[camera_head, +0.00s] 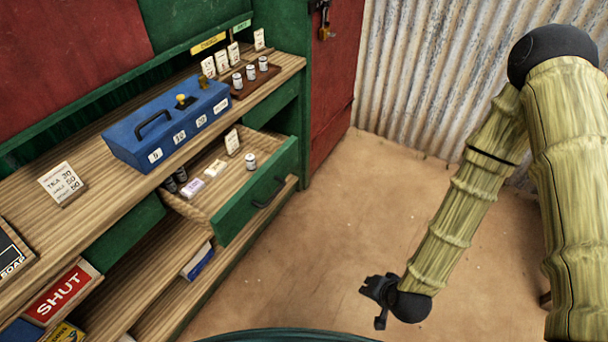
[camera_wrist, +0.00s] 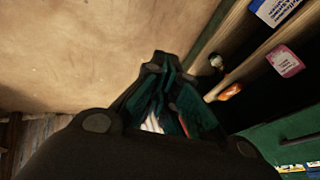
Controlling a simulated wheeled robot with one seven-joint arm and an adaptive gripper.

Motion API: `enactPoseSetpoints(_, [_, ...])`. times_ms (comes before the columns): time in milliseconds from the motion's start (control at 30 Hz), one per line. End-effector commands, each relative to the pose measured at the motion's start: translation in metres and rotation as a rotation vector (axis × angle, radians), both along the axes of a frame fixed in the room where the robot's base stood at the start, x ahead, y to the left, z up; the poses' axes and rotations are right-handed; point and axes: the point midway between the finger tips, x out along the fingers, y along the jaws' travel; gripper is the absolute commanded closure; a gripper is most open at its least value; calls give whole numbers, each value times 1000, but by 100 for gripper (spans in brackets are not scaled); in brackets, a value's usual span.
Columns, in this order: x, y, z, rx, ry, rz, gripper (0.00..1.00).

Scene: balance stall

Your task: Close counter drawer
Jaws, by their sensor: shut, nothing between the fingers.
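The counter drawer (camera_head: 258,203) is pulled out from the counter, with its green front facing the open floor to the right. A dark bar handle (camera_head: 269,193) is on that front. Inside the drawer lie a lilac packet (camera_head: 193,187), a pale packet (camera_head: 215,168), small jars (camera_head: 250,161) and an upright card (camera_head: 232,142). My gripper (camera_head: 377,296) is low over the floor, right of and nearer than the drawer front, clear of it. It is shut and empty. Its dark fingers also show in the wrist view (camera_wrist: 163,88).
A blue cash box (camera_head: 165,122) stands on the counter top above the drawer. Lower shelves hold a blue-and-white box (camera_head: 198,261) and a red SHUT sign (camera_head: 62,292). Bare floor (camera_head: 340,215) lies between drawer and my arm. A corrugated wall (camera_head: 430,80) stands behind.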

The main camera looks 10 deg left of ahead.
Motion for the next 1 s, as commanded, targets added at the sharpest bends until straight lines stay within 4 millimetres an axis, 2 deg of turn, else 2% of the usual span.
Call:
enactPoseSetpoints(33, [17, 11, -12, 39, -39, -27, 100])
enactPoseSetpoints(167, [56, 40, -8, 154, -136, -100, 100])
enactPoseSetpoints(367, [111, 81, 9, 348, -272, -205, 100])
enactPoseSetpoints(500, [145, 106, 28, 496, -361, -271, 100])
enactPoseSetpoints(700, [185, 135, 65, 721, -476, -351, 100])
enactPoseSetpoints(1000, [212, 158, 114, 966, -573, -411, 100])
